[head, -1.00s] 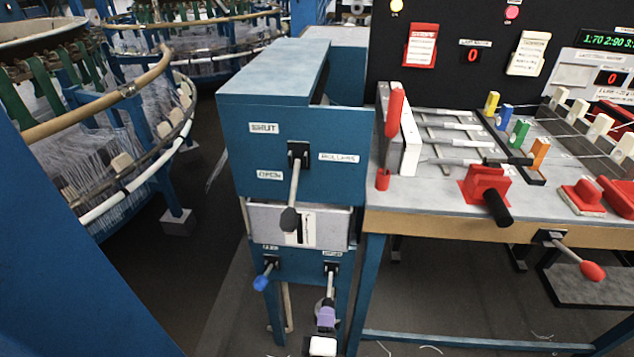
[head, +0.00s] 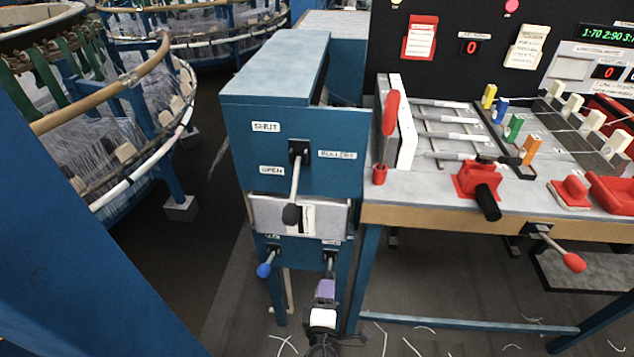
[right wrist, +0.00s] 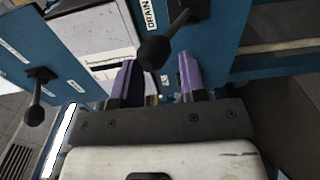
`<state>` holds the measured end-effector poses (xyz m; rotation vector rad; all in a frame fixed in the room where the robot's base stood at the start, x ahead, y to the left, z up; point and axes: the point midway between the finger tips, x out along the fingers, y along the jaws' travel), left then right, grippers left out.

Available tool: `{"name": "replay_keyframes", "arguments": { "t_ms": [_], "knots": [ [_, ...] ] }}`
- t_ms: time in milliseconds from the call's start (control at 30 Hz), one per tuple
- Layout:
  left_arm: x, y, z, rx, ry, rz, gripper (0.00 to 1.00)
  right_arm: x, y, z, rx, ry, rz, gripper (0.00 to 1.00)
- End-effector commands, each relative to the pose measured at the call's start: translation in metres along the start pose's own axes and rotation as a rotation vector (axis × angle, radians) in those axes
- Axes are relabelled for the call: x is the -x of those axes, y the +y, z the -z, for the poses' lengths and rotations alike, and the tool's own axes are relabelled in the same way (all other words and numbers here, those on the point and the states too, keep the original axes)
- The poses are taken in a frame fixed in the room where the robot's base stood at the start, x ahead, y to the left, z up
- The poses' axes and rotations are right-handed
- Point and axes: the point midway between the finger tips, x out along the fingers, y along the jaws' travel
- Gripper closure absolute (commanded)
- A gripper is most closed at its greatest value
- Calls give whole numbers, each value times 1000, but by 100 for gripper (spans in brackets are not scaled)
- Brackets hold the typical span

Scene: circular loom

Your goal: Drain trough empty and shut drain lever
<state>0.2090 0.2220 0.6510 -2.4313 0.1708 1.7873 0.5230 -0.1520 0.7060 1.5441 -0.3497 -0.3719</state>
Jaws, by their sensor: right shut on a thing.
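The drain lever (head: 331,264) hangs from its pivot on the lower blue panel of the machine. My right gripper (head: 325,288) is at its lower end. In the right wrist view a dark knob (right wrist: 156,52) sits between my purple fingertips, below a label reading DRAIN, and the gripper is shut on the lever. The fingers hide part of the contact. The pale trough box (head: 268,213) is above the lower panel, with a dark strip on its white front label. Its inside is hidden. My left gripper is not in view.
A blue-knobbed lever (head: 264,269) is left of the drain lever. The workbench (head: 440,214) stands to the right, with a red-knobbed lever (head: 573,262). Circular looms fill the left.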

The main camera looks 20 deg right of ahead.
Motion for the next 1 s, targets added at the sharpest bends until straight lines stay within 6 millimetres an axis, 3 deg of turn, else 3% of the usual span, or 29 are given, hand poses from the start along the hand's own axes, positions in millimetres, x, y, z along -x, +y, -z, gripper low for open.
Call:
{"name": "replay_keyframes", "arguments": {
  "t_ms": [333, 633, 1000],
  "knots": [
    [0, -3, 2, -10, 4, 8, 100, -4, 1, -3, 2, -7, -3, 36],
    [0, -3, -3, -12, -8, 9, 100, 4, 1, -2, 1, -4, -2, 36],
    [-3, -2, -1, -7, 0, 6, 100, 56, 0, -1, 1, -3, -1, 36]
  ]
}}
